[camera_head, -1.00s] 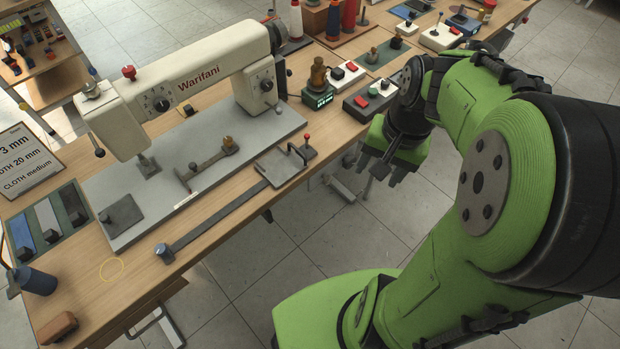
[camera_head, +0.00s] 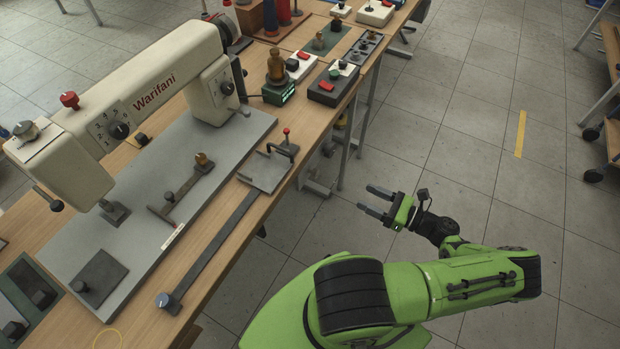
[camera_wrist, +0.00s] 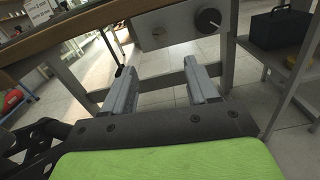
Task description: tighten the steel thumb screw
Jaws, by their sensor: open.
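A small brass-coloured thumb screw (camera_head: 202,158) stands on the bracket guide (camera_head: 178,200) on the grey sewing machine bed. A grey round knob (camera_head: 166,300) sits at the near end of the long flat bar (camera_head: 215,250) on the bench. A grey knob with a tan top (camera_head: 27,131) sits on the left end of the machine head (camera_head: 75,165). I cannot tell which is the steel thumb screw. My gripper (camera_head: 365,198) is open and empty, out over the floor right of the bench, apart from all of these. Its two fingers (camera_wrist: 160,68) also show in the wrist view.
The bench edge (camera_head: 250,215) lies left of my gripper. A lever clamp (camera_head: 284,145) rises near that edge. In the wrist view, a panel with a black knob (camera_wrist: 208,20) hangs below the bench, above a crossbar (camera_wrist: 160,82).

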